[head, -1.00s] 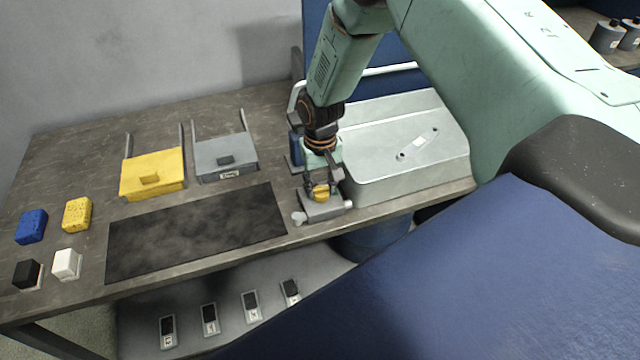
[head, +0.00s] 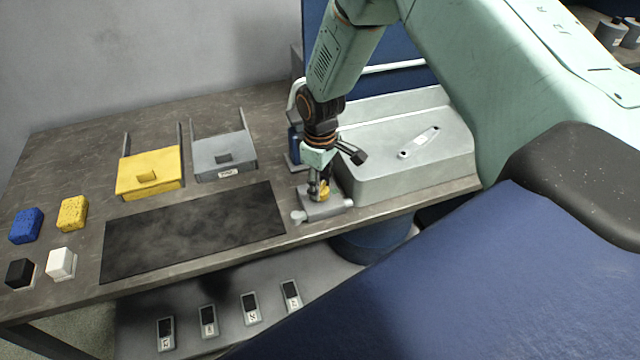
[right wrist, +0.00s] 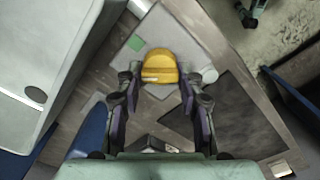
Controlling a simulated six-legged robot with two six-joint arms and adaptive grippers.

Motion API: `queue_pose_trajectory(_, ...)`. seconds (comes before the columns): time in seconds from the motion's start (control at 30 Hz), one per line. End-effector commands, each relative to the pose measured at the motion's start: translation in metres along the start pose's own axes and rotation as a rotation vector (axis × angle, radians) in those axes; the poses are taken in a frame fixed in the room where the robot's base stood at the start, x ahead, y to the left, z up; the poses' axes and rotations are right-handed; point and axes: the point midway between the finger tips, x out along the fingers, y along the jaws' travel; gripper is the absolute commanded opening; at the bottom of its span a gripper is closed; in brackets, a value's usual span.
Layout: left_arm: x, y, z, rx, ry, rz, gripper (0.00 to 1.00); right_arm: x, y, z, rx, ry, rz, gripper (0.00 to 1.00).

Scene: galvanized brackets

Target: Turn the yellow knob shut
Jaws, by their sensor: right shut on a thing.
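The yellow knob (head: 324,188) sits on a grey block (head: 328,207) near the front edge of the bench, left of the metal basin. My right gripper (head: 319,190) points down over it and partly hides it in the head view. In the right wrist view the rounded yellow knob (right wrist: 160,64) lies between the fingertips of my right gripper (right wrist: 158,78), which is shut on it. A small green patch (right wrist: 135,42) shows on the grey surface beside the knob. My left gripper is not in view.
The metal basin (head: 375,178) stands close on the right. A dark mat (head: 190,230), a yellow bin (head: 150,178) and a grey bin (head: 222,165) lie to the left. Sponges and small blocks are at far left. A blue drum (head: 372,245) stands below the bench edge.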

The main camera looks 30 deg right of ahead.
Motion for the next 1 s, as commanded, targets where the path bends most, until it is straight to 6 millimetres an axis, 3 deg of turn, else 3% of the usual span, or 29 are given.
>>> queue_pose_trajectory(0.6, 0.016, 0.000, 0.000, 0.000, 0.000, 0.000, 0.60, 0.002, -0.001, 0.002, -0.567, -0.005, -0.005, 0.06)
queue_pose_trajectory(1.0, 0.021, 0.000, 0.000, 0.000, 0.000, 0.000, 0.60, 0.002, -0.001, 0.003, -0.802, -0.005, -0.006, 0.06)
